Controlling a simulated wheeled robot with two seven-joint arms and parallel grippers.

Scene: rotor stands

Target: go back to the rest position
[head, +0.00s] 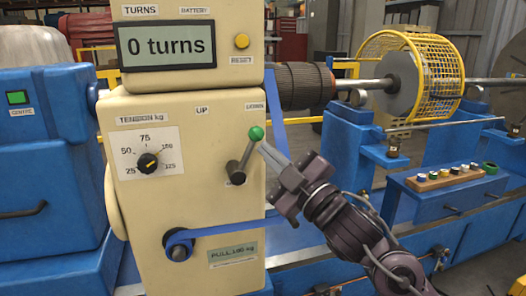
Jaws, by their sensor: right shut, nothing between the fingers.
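My right gripper (265,147) is shut and empty, reaching in from the lower right. Its fingertips are close to the green knob (256,133) of a dark lever (240,165) on the cream control cabinet (190,105). I cannot tell whether they touch the knob. The lever leans up to the right. The cabinet's display (167,45) reads "0 turns". My left gripper is not in view.
A tension dial (149,162) and a blue strap (225,229) over a roller are on the cabinet. A blue machine (45,170) stands at left. A yellow cage (425,75) surrounds a grey disc (392,82) at right. A wooden rack (445,179) holds several small items.

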